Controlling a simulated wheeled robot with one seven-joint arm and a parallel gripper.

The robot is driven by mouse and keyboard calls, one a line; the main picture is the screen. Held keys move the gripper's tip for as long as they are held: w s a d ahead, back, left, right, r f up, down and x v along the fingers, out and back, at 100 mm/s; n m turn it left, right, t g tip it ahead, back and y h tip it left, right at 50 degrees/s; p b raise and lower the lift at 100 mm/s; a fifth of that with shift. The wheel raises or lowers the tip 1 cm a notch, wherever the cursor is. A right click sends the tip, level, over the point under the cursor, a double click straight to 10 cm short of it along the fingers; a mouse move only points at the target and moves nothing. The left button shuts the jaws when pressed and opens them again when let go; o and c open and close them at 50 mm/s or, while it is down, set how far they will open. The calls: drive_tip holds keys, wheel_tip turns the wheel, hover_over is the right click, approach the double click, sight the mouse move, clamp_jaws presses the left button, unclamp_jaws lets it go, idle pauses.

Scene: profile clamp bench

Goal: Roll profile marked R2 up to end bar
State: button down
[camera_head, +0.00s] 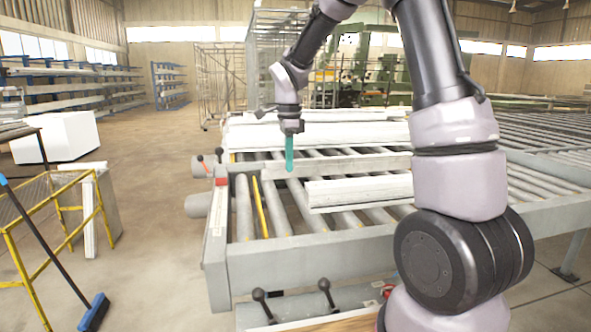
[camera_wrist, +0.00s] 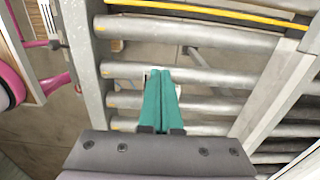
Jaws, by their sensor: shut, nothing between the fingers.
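Two white profiles show in the head view. The nearer profile (camera_head: 360,191) lies across the rollers right of my gripper, its right part hidden behind my arm. The farther profile (camera_head: 300,135) lies beyond my gripper. I cannot read an R2 mark on either. A grey bar (camera_head: 217,222) closes the left end of the roller bench; I cannot tell for sure that it is the end bar. My gripper (camera_head: 289,162) points down above the rollers, left of the nearer profile and apart from it. Its teal fingers (camera_wrist: 160,75) are shut and empty in the wrist view.
The bench's rollers (camera_head: 300,205) are bare left of the nearer profile. A yellow strip (camera_head: 260,207) lies between rollers. Black-knobbed levers (camera_head: 325,287) stick out at the front. A yellow frame (camera_head: 50,235) and a blue broom (camera_head: 94,312) stand on the floor at left.

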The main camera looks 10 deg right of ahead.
drive_tip(key=d+f, duration=0.4)
drive_tip(key=f, duration=0.4)
drive_tip(key=shift+f, duration=0.15)
